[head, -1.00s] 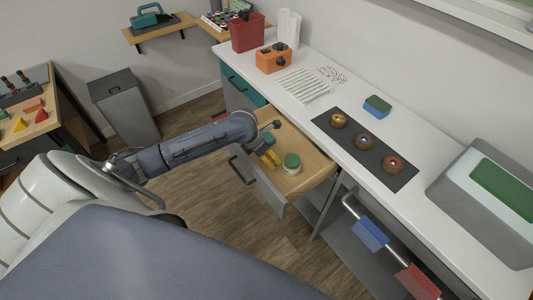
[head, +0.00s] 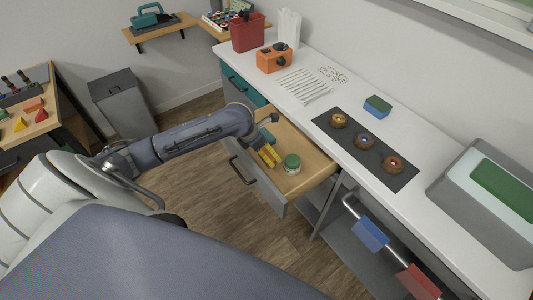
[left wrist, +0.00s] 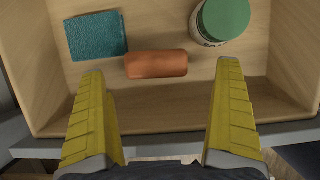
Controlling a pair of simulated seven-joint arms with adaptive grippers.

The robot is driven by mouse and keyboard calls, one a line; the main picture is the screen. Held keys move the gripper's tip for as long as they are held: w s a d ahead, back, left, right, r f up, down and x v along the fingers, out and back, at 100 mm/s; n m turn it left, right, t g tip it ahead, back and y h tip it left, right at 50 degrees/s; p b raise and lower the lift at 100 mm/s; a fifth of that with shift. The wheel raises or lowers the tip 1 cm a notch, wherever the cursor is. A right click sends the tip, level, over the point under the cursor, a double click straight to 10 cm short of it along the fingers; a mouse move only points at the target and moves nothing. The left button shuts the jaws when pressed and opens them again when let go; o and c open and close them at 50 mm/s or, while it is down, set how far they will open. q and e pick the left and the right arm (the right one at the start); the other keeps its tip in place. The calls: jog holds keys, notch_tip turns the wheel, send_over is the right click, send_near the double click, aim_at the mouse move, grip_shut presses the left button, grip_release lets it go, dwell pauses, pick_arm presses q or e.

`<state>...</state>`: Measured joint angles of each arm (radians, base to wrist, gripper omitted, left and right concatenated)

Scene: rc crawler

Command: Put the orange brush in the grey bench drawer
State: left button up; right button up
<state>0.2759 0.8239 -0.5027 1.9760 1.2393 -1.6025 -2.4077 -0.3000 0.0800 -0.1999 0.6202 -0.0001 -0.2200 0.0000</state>
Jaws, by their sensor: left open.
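The grey bench drawer (head: 258,187) is pulled open, its wooden inside showing. The orange brush, seen as a rounded orange block (left wrist: 156,64), lies on the drawer floor in the left wrist view. My left gripper (head: 271,157) is over the drawer, pointing down, with yellow fingers spread apart. In the left wrist view the brush lies between and slightly beyond the fingers, with a gap on each side. My right gripper is not in view.
In the drawer are a green-lidded jar (head: 292,164), right of the brush, and a teal block (left wrist: 96,37) at left. The white bench top (head: 300,110) above the drawer holds a dark mat (head: 352,150) with several round pieces.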

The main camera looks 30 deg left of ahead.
pick_arm(q)
jog(key=v, duration=0.9)
jog(key=shift+s+r, duration=0.1)
